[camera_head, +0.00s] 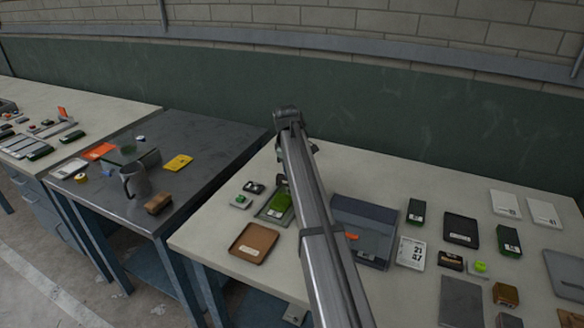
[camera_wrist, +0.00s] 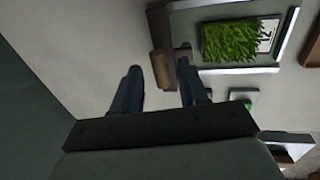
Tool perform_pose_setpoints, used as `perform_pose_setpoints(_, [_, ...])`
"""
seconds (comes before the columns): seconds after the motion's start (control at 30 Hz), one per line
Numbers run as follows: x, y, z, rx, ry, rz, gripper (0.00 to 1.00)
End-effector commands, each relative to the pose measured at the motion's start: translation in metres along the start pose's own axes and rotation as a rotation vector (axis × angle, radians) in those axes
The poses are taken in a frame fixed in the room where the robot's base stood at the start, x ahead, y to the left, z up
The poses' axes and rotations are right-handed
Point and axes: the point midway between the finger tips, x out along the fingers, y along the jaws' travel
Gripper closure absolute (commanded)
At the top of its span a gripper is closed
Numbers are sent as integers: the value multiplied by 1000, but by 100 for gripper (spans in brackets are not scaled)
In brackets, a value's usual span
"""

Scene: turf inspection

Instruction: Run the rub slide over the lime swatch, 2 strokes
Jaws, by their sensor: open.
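The lime swatch (camera_wrist: 228,42) looks like a bright green patch of turf in a shallow grey tray (camera_wrist: 240,70), with a printed label at its right end. In the head view the green swatch (camera_head: 279,204) lies left of my arm, partly covered by it. A short brown, rounded piece (camera_wrist: 161,68), perhaps the rub slide's grip, shows beside the tray's left end near a dark part. My gripper (camera_wrist: 160,84) is open, its fingertips either side of the brown piece's lower end in the picture. I cannot tell whether they touch it. The head view hides the brown piece and the fingertips.
A brown tray (camera_head: 253,243) and small green-topped pieces (camera_head: 241,201) lie near the swatch. A blue-grey bin (camera_head: 364,222) stands right of my arm, with several boxes and cards beyond. A dark bench (camera_head: 130,200) stands to the left. A green wall panel (camera_head: 400,120) runs behind the table.

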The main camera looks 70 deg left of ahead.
Motion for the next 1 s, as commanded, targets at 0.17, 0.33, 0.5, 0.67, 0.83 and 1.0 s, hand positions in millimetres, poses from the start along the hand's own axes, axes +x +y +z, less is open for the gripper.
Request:
perform_pose_setpoints(0.17, [0, 0, 0, 0, 0, 0, 61])
perform_pose_setpoints(0.33, [0, 0, 0, 0, 0, 0, 77])
perform_pose_setpoints(0.5, [0, 0, 0, 0, 0, 0, 93])
perform_pose_setpoints(0.67, [0, 0, 0, 0, 0, 0, 100])
perform_pose_setpoints(0.83, [0, 0, 0, 0, 0, 0, 100])
perform_pose_setpoints(1.0, [0, 0, 0, 0, 0, 0, 100])
